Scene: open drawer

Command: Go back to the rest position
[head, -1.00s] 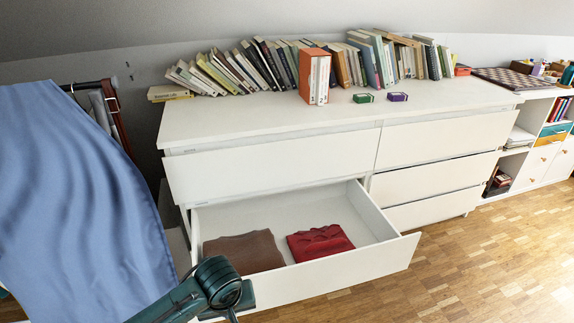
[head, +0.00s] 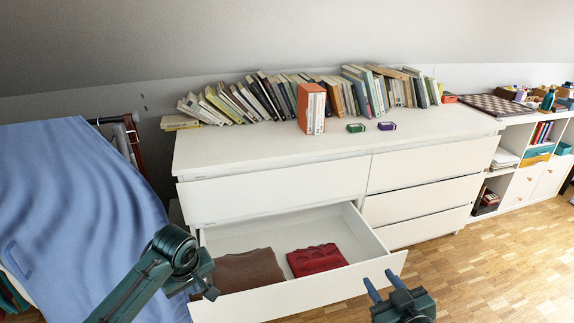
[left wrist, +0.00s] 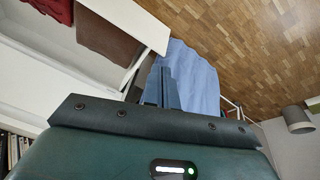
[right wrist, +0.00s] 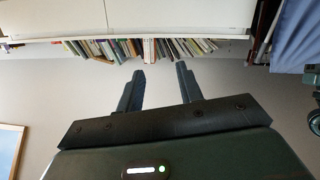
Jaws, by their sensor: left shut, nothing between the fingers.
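My left gripper (left wrist: 161,88) is shut and empty in the left wrist view, its fingers together beside the open drawer's front. In the head view my left arm bends in front of the drawer's left corner, and the fingers are not clear there. My right gripper (head: 381,284) is open and empty, in front of the drawer's right corner; its two fingers stand apart in the right wrist view (right wrist: 159,88). The open drawer (head: 310,295) of the white dresser holds a folded brown garment (head: 240,272) and a folded red garment (head: 317,260).
Leaning books (head: 255,97), an orange box file (head: 311,108), a green box (head: 356,128) and a purple box (head: 387,126) stand on the dresser top. A blue cloth (head: 70,190) hangs at left. Wood floor (head: 480,270) is clear at right.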

